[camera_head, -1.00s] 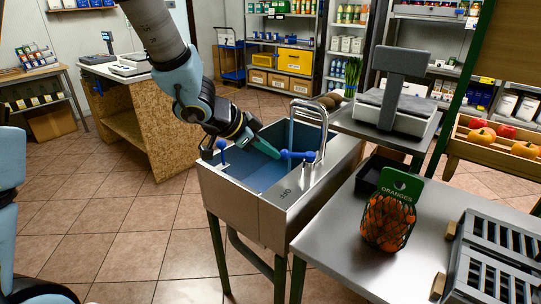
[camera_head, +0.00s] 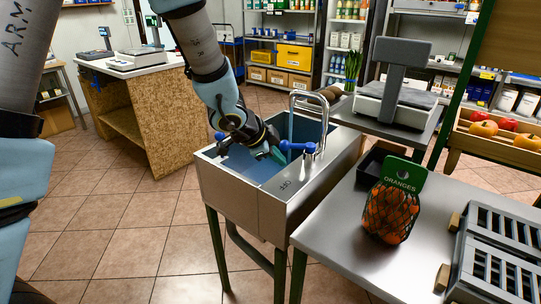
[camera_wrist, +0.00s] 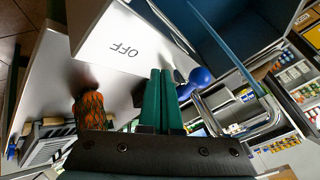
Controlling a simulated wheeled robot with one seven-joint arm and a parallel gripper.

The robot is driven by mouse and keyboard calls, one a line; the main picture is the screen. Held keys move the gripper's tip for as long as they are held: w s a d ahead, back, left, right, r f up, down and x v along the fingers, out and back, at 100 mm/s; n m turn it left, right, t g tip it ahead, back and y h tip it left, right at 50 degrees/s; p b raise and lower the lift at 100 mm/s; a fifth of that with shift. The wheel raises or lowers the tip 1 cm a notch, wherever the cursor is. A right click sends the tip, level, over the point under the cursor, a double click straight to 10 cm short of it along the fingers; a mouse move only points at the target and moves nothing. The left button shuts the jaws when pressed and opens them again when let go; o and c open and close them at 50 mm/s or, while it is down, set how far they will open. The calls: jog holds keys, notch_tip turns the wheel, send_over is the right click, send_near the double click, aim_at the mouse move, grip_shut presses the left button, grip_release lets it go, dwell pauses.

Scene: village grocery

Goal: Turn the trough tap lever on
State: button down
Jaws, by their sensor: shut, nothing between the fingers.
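The metal trough (camera_head: 258,205) stands left of the steel table, with a curved tap (camera_head: 318,98) at its right side. The blue tap lever (camera_head: 297,147) points left from the tap's foot, over the basin. "OFF" is printed on the trough. My gripper (camera_head: 277,154) is over the basin, just left of the lever's end, its fingers pointing down and right. In the wrist view, my green fingers (camera_wrist: 160,95) are together and empty, and the lever's blue ball (camera_wrist: 202,76) is close beside their tips. I cannot tell whether they touch.
A net of oranges (camera_head: 390,213) and a slatted grey crate (camera_head: 495,262) stand on the steel table (camera_head: 345,262). The tiled floor left of the trough is clear.

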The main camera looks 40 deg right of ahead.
aim_at(281, 148)
jog(key=shift+w+d+r+p, duration=0.3)
jog(key=shift+w+d, duration=0.2)
jog(key=shift+w, duration=0.1)
jog(key=shift+w+d+r+p, duration=0.25)
jog(key=shift+w+d, duration=0.25)
jog(key=shift+w, duration=0.05)
jog(key=shift+w+r+m+p, duration=0.2)
jog(key=shift+r+m+p, duration=0.1)
jog(key=shift+p, duration=0.6)
jog(key=p, duration=0.2)
jog(key=w+m+g+p, duration=0.1)
jog(key=p, duration=0.1)
jog(key=shift+w+d+f, duration=0.1)
jog(key=shift+w+d, duration=0.15)
jog(key=shift+w, duration=0.05)
jog(key=shift+w+d+f, duration=0.1)
jog(key=shift+w+f, duration=0.1)
jog(key=shift+w, duration=0.1)
